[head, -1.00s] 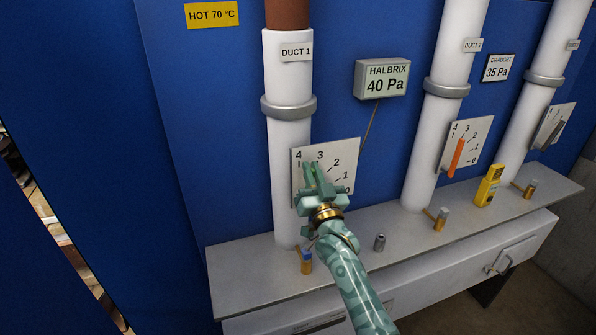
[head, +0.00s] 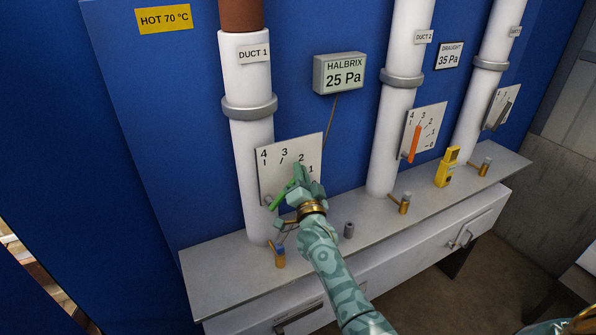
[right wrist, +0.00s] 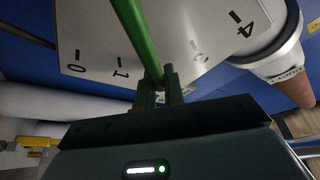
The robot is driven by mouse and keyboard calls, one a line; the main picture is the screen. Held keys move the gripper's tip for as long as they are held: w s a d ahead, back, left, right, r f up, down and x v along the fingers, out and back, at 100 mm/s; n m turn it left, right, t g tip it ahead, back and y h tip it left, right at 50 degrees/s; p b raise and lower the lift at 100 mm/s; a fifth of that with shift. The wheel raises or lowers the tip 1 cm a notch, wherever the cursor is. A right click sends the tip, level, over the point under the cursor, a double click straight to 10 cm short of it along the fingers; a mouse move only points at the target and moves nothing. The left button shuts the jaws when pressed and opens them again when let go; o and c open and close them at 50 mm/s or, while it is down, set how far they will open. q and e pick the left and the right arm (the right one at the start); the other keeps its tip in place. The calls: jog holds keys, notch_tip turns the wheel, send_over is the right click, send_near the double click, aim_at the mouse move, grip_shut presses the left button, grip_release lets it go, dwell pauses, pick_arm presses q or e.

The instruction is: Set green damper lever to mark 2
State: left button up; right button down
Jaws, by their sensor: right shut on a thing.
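The green damper lever (head: 283,197) crosses the white dial plate (head: 270,160) on duct 1, slanting up and right toward the numeral 2. My right gripper (head: 298,178) is shut on the lever and covers its outer part and the tick by 2. In the right wrist view the green lever (right wrist: 140,40) runs down into the shut fingers (right wrist: 160,90). There it lies between marks 1 and 3 of the dial plate (right wrist: 90,35), with mark 2 hidden. My left gripper is not in view.
The Halbrix display (head: 340,74) reads 25 Pa. An orange lever (head: 415,143) is on duct 2's dial. A yellow device (head: 447,167) stands farther right.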

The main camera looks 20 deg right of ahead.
jog(key=shift+f, duration=0.15)
jog(key=c, duration=1.5)
grip_release()
jog(key=shift+w, duration=0.1)
